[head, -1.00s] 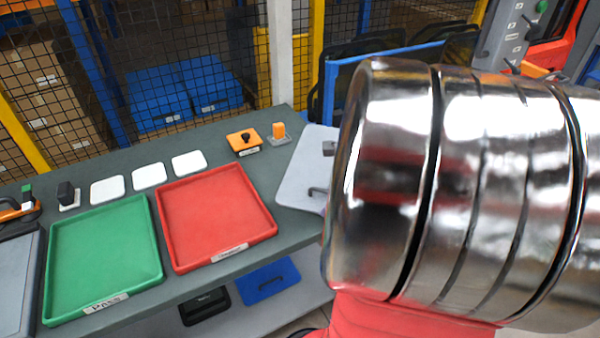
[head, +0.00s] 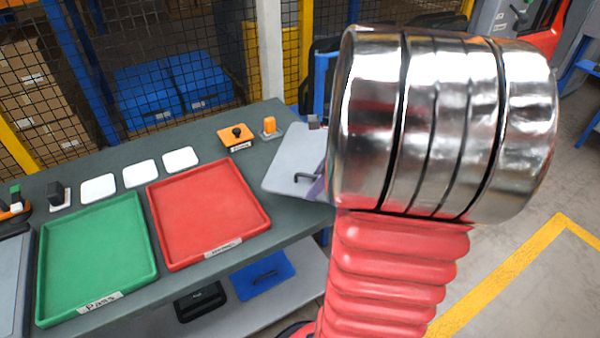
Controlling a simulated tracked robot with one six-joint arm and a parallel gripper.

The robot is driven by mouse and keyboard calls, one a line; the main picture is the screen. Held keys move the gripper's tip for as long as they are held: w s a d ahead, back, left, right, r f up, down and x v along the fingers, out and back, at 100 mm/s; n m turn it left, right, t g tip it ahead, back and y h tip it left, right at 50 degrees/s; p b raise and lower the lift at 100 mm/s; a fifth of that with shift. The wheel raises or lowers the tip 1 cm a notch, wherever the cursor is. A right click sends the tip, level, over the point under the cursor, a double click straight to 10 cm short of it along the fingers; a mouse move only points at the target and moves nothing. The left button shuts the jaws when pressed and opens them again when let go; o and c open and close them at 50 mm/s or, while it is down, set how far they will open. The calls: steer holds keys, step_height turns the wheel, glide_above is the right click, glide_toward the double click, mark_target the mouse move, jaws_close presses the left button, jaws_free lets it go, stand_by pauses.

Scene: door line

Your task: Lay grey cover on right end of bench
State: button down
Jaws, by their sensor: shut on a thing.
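My gripper (head: 318,186) is mostly hidden behind my shiny wrist; only a small part seems to show beside the handle. It is shut at the cover, but its fingertips and the grip itself are hidden.
A red tray (head: 208,212) and a green tray (head: 97,255) are on the bench left of the cover. An orange switch box (head: 236,139) and an orange block (head: 269,126) stand near its back-left. A blue lid (head: 263,276) is on the lower shelf. Mesh fencing stands behind.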

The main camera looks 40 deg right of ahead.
steer(key=shift+f, duration=3.1)
steer(key=shift+f, duration=1.9)
steer(key=c, duration=1)
jaws_free()
steer(key=shift+f, duration=0.1)
steer(key=v, duration=1.2)
